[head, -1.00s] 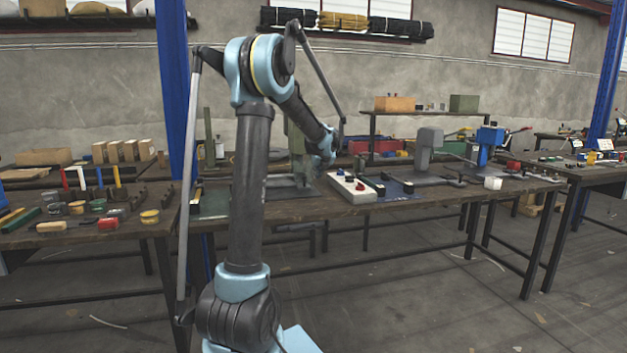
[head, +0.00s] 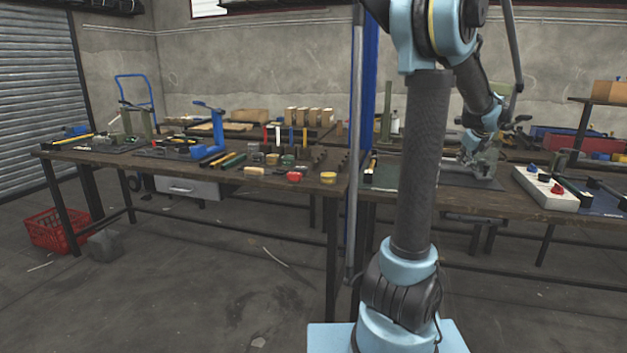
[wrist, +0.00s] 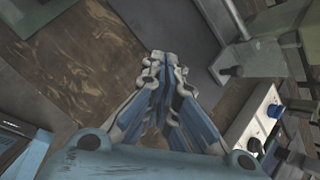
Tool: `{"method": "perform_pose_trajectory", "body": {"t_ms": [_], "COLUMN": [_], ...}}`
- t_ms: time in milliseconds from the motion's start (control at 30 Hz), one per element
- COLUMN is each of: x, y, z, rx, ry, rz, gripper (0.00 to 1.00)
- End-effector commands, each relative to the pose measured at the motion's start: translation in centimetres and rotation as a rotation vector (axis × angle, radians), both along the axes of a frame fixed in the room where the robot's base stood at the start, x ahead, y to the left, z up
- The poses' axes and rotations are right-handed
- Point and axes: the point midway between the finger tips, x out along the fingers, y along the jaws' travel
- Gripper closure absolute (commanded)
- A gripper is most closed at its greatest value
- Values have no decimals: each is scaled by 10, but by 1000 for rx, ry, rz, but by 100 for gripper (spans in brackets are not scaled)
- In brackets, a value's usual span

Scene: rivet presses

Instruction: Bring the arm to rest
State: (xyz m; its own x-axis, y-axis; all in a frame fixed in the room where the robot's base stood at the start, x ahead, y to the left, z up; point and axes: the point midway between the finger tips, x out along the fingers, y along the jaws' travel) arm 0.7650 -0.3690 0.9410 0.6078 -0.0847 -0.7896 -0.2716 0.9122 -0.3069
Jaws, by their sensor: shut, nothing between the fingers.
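My gripper (head: 482,163) shows at the right of the head view, at the end of my bent arm. It hangs over or close to the right workbench (head: 440,206), near a grey-green press. In the wrist view my gripper's fingers (wrist: 163,65) are together, with nothing between them. I cannot tell the exact height of the fingertips above the bench.
A white block with red and blue knobs (head: 545,188) lies right of my gripper; it also shows in the wrist view (wrist: 257,125). The left workbench (head: 225,172) holds a blue press (head: 208,130) and small parts. A red crate (head: 57,231) stands on the floor.

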Motion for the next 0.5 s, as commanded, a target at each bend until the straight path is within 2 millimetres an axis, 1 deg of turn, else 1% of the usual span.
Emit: {"method": "perform_pose_trajectory", "body": {"t_ms": [33,100,167,200,267,300,367,400,467,500], "x": [-5,-14,-23,-30,-40,-48,-61,-70,-84,-94], "y": [28,61,89,105,131,147,170,185,207,220], "z": [-1,-3,-6,-8,-11,-14,-18,-22,-28,-32], "rx": [-41,-104,-157,-193,-244,-278,-331,-365,-415,-449], "ry": [23,53,78,94,115,130,148,161,177,189], "rz": [86,208,312,382,487,558,665,737,844,916], "gripper": [100,100,100,100,100,100,100,100,100,100]}}
